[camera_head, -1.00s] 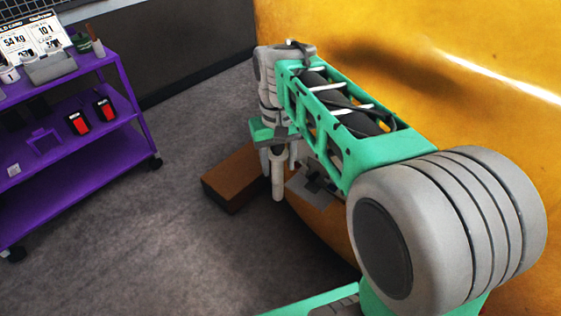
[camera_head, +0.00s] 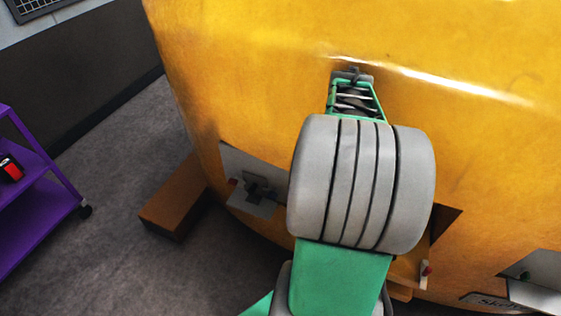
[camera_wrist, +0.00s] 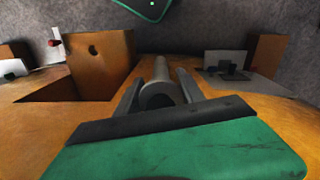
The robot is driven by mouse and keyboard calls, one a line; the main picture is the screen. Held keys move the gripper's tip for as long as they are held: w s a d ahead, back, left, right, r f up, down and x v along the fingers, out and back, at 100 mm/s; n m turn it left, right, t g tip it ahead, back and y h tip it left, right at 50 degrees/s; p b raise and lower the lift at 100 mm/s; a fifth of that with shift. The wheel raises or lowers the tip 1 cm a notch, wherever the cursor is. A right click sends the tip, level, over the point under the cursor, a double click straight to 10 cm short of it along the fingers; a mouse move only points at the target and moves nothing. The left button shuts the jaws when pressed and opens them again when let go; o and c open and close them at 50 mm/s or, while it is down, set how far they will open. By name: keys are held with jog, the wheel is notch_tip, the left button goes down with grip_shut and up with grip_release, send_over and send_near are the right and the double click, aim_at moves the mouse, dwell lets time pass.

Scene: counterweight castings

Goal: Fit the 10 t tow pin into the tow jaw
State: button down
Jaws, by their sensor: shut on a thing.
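In the wrist view my gripper (camera_wrist: 160,88) is shut on a grey cylindrical tow pin (camera_wrist: 157,94), held between its two dark fingers and pointing away from the camera. In the head view my gripper and the pin are hidden behind my arm. The tow jaw appears to be the brown opening (camera_wrist: 75,84) with an upright, holed lug, left of the pin in the wrist view. The pin is apart from that hole. In the head view part of the opening (camera_head: 446,218) shows right of my arm, the rest hidden.
The large yellow casting (camera_head: 250,70) fills the area ahead. A brown block (camera_head: 175,195) and purple cart (camera_head: 40,200) stand left on grey floor.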

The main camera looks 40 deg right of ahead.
jog(key=s+d+f+m+p, duration=0.1)
jog(key=s+d+f, duration=0.1)
jog(key=s+d, duration=0.2)
jog(key=s+d+f+m, duration=0.2)
jog(key=s+d+f, duration=0.1)
jog(key=s, duration=0.7)
jog(key=s+d+f+m+p, duration=0.1)
jog(key=s+d+f+m, duration=0.1)
jog(key=s+d, duration=0.3)
jog(key=shift+s+d+f+p, duration=0.3)
jog(key=shift+s+f, duration=0.25)
jog(key=shift+s, duration=0.6)
jog(key=shift+a, duration=0.1)
